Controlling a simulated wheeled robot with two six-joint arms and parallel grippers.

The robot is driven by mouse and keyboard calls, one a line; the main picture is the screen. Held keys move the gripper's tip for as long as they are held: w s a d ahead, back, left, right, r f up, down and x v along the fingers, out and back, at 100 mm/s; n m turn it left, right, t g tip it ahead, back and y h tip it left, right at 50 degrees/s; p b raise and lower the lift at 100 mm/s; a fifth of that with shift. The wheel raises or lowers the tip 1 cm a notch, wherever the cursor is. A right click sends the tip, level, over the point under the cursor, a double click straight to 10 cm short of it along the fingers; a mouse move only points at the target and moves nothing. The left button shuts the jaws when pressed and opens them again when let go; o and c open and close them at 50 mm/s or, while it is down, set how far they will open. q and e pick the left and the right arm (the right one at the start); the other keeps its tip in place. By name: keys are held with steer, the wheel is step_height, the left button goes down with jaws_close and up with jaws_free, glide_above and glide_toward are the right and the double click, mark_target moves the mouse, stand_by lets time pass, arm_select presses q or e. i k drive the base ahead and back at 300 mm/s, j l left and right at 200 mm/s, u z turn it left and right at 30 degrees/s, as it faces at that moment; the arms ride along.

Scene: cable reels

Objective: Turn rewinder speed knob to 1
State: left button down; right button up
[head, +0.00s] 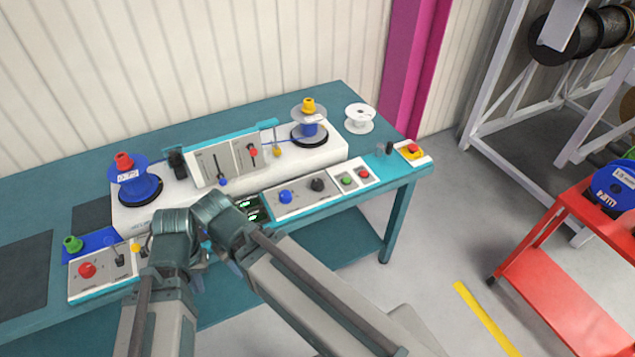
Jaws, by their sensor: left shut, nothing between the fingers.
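The rewinder machine (240,153) is a long white body on a teal bench. Its front panel carries a blue knob (286,196) and a black knob (317,184). Their labels and settings are too small to read, so I cannot tell which is the speed knob. A left panel has a red button (87,270), a small lever (118,256) and a yellow knob (136,247).
A green display (249,207) sits beside my right wrist. Blue spools stand at the machine's left (140,188) and right (309,130) ends. A red emergency button (413,150) is at the bench's right corner. A red cart (570,290) stands on the floor.

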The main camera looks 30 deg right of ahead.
mark_target(318, 184)
steer(key=i+l+z, duration=0.2)
steer(key=l+z, duration=0.15)
steer(key=i+l+z, duration=0.3)
steer(key=l, duration=0.15)
